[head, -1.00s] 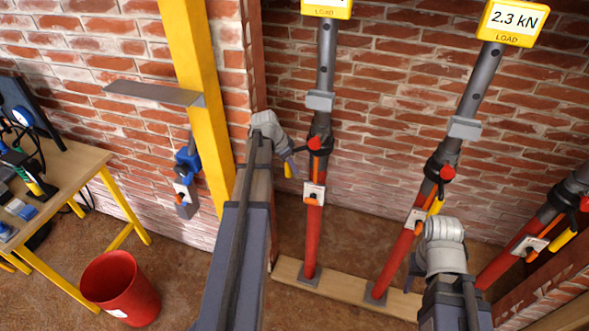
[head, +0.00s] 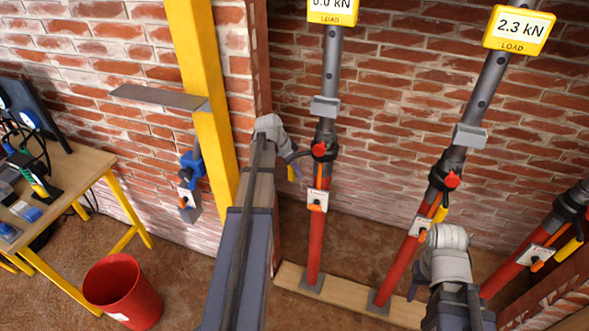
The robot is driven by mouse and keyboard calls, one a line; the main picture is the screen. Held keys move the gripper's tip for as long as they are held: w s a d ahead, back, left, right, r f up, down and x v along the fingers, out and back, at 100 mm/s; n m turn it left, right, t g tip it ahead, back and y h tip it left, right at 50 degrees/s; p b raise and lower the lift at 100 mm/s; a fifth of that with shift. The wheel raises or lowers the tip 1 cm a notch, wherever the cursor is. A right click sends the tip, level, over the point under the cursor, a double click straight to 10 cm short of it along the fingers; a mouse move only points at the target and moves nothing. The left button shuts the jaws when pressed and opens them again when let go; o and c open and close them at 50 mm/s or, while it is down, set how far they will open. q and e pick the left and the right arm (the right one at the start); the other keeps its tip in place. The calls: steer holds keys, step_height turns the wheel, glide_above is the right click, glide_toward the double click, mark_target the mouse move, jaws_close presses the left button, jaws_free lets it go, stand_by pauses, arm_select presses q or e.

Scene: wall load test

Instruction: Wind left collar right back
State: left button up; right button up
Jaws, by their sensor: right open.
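The left prop (head: 316,240) stands on a plank, red below and grey above. Its dark collar (head: 328,153) carries a red knob (head: 319,149). My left gripper (head: 296,157) is at the left side of this collar, by a small yellow handle end (head: 291,173). Its fingertips are small and partly hidden, so I cannot tell whether they touch or are shut. The left load display (head: 332,8) is cut by the top edge and seems to read 0.0 kN. My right gripper (head: 413,289) is open, low beside the middle prop (head: 400,270), mostly hidden by its wrist.
The middle display (head: 519,30) reads 2.3 kN. A third prop (head: 516,266) leans at the right. The wooden plank (head: 345,300) runs under the props. A yellow post (head: 205,100) with a grey shelf (head: 160,97), a red bin (head: 123,290) and a workbench (head: 90,165) stand left.

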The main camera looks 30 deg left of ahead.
arm_select(q)
steer(key=shift+o, duration=0.9)
steer(key=p+v, duration=0.7)
steer(key=shift+s+r, duration=0.15)
steer(key=shift+r, duration=0.25)
